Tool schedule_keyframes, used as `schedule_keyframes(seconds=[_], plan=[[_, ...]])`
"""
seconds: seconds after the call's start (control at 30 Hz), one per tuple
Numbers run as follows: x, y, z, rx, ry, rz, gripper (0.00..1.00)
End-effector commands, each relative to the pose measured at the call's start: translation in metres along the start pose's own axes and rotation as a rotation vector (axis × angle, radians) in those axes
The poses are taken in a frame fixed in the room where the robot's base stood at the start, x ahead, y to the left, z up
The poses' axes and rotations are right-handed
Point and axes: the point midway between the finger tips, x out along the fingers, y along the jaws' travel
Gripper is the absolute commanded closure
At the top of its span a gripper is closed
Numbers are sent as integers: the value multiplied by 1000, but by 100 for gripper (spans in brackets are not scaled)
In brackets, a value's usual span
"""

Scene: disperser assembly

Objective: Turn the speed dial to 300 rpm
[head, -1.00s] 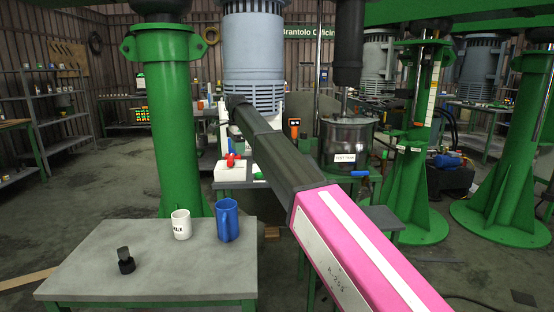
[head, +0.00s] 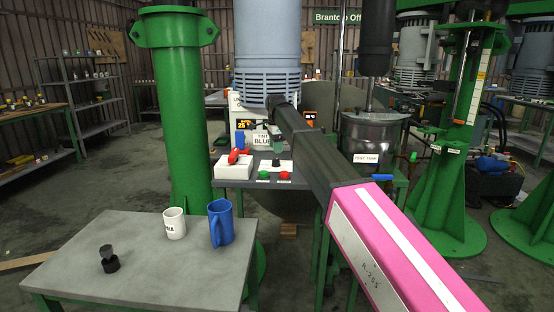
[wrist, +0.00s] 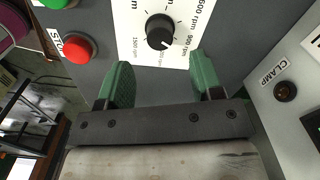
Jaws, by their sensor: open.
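The black speed dial (wrist: 160,30) sits on a white plate (wrist: 185,55) in the wrist view, with 600, 900 and 1500 rpm labels showing. Its pale pointer mark faces the lower edge of the picture, slightly right; no 300 label is readable. My gripper (wrist: 161,72) is open and empty. Its two green fingers stand apart just below the dial in the picture, not around it. In the head view the dial (head: 277,163) is small on the console, just below my gripper (head: 278,144).
The red stop button (wrist: 78,49) is left of the dial, close to the left finger. A CLAMP panel with a dark knob (wrist: 285,91) is at right. In the head view, a white box with a red part (head: 235,165) is left of the dial, and mugs stand on the front table (head: 70,255).

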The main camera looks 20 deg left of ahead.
Motion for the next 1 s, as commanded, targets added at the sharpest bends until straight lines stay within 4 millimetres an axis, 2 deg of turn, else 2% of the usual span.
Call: schedule_keyframes(seconds=[0.1,0.3,0.5,0.73,0.77,0.9,1.0], plan=[[23,1,0,0,0,2,40],[47,0,0,0,0,1,40],[56,0,0,0,0,0,40],[56,0,0,0,0,-1,40],[56,0,0,0,0,-1,43],[56,0,0,0,0,0,89],[56,0,0,0,0,0,89]])
